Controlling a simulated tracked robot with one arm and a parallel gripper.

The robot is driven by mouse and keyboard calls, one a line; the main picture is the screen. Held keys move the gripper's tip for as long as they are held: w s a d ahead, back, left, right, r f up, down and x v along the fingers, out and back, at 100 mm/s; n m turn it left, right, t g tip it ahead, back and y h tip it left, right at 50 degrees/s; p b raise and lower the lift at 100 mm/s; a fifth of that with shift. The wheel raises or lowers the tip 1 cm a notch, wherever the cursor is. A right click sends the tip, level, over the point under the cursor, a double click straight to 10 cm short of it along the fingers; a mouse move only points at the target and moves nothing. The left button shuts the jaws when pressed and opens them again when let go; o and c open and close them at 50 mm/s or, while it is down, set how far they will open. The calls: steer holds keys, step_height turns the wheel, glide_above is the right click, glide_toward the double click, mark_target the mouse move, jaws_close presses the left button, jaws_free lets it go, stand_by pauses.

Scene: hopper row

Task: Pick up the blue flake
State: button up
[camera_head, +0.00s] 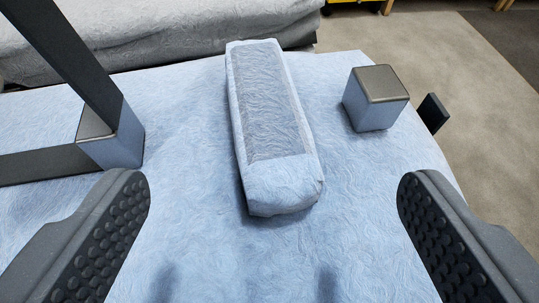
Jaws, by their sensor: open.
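A long pale blue piece (272,125) with a greyish panel on top lies on the pale blue surface (190,235) in the camera view. It is the likeliest match for the blue flake, but I cannot be sure of that. It runs from near the centre toward the back edge, tilted slightly left at its far end. My gripper (275,200) is open, with one dark studded finger at lower left and the other at lower right. The near end of the piece shows between and beyond the fingertips. Neither finger appears to touch it.
A metal-topped cube (376,97) stands to the right of the piece, with a small dark block (432,113) beyond it. Dark bars meet at a similar corner block (110,135) on the left. A grey draped form (150,35) lies behind. Carpet (440,65) shows at right.

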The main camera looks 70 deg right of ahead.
steer(key=shift+f, duration=0.35)
glide_toward(266, 102)
steer(key=x, duration=0.3)
steer(key=shift+s+d+b, duration=0.15)
steer(key=shift+b, duration=0.15)
steer(key=shift+w+b+x, duration=0.1)
steer(key=shift+b+x, duration=0.1)
steer(key=shift+x, duration=1.3)
steer(key=shift+w+b+x, duration=0.15)
steer(key=shift+b+x, duration=0.05)
steer(key=shift+x, duration=1.25)
steer(key=c, duration=1.1)
steer(key=shift+c, duration=0.2)
